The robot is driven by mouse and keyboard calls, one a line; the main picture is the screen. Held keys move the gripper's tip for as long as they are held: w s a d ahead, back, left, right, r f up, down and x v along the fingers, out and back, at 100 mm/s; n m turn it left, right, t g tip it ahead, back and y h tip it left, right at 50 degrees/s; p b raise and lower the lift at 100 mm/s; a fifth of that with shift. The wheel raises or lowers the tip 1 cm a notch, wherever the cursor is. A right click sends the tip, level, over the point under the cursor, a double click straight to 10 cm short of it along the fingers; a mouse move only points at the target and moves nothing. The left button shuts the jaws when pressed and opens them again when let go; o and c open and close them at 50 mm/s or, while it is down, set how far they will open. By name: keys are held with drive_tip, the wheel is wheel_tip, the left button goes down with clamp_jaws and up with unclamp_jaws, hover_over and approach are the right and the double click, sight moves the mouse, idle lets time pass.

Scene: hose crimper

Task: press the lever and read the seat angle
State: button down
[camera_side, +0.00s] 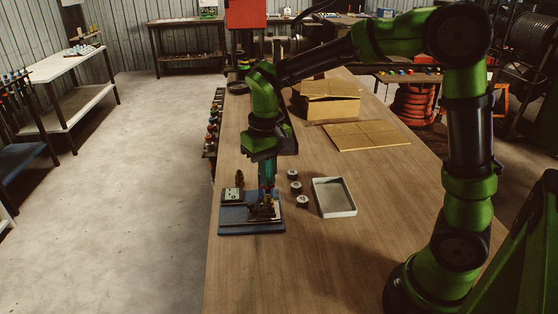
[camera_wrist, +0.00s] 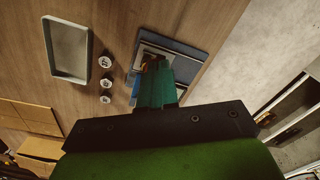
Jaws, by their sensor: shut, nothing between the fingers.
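The crimper sits on a blue base plate (camera_side: 238,226) near the left edge of the wooden table. A brass-coloured mechanism (camera_side: 263,210) stands on the plate's right part, and a pale block (camera_side: 232,195) with a small dark knob stands at its back left. My gripper (camera_side: 267,187) points down right over the mechanism, shut and empty. Whether it touches the lever cannot be told. In the wrist view my gripper (camera_wrist: 158,68) covers much of the blue plate (camera_wrist: 185,55). The lever and any angle reading are too small or hidden to make out.
Several small round fittings (camera_side: 295,188) stand right of the plate. A shallow grey tray (camera_side: 347,209) lies beyond them. Cardboard boxes (camera_side: 331,108) and a flat cardboard sheet (camera_side: 360,136) lie further back. The table's front middle is clear.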

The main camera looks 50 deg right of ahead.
drive_tip(key=shift+f, duration=2.55)
wheel_tip(320, 180, up, 13)
idle(0.5)
drive_tip(key=m+t+y, duration=0.1)
drive_tip(key=t+y, duration=0.1)
drive_tip(key=t, duration=0.5)
approach(268, 191)
drive_tip(key=s+r, duration=0.4)
drive_tip(key=s, duration=0.4)
drive_tip(key=shift+a+r, duration=0.1)
drive_tip(key=shift+r, duration=0.15)
drive_tip(key=c, duration=1.8)
unclamp_jaws()
